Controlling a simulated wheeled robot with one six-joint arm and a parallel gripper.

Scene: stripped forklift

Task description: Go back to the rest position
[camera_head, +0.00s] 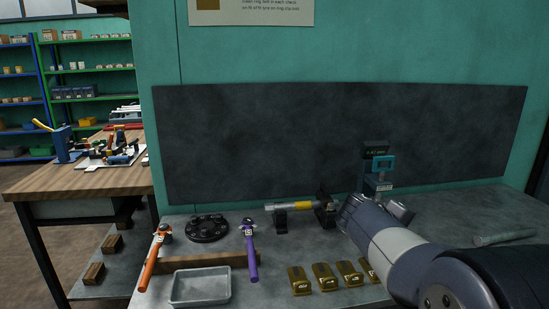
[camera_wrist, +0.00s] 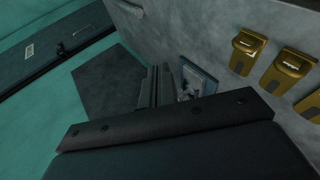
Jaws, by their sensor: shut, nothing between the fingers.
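My arm (camera_head: 395,245) reaches in from the lower right of the head view, over the right half of the grey bench. Its end hides my gripper there. In the wrist view my gripper (camera_wrist: 160,84) shows its two dark fingers side by side, shut and empty, above the bench top. A small blue-edged plate with a grey part on it (camera_wrist: 197,80) lies just right of the fingers in that view. I cannot tell whether they touch it.
A teal device (camera_head: 380,170) stands behind my arm. Brass blocks (camera_head: 324,277), a yellow-banded rod (camera_head: 303,205) on black supports, orange (camera_head: 151,262) and purple (camera_head: 250,250) tools, a black disc (camera_head: 207,228) and a grey tray (camera_head: 201,286) occupy the bench. A dark board (camera_head: 330,140) stands behind.

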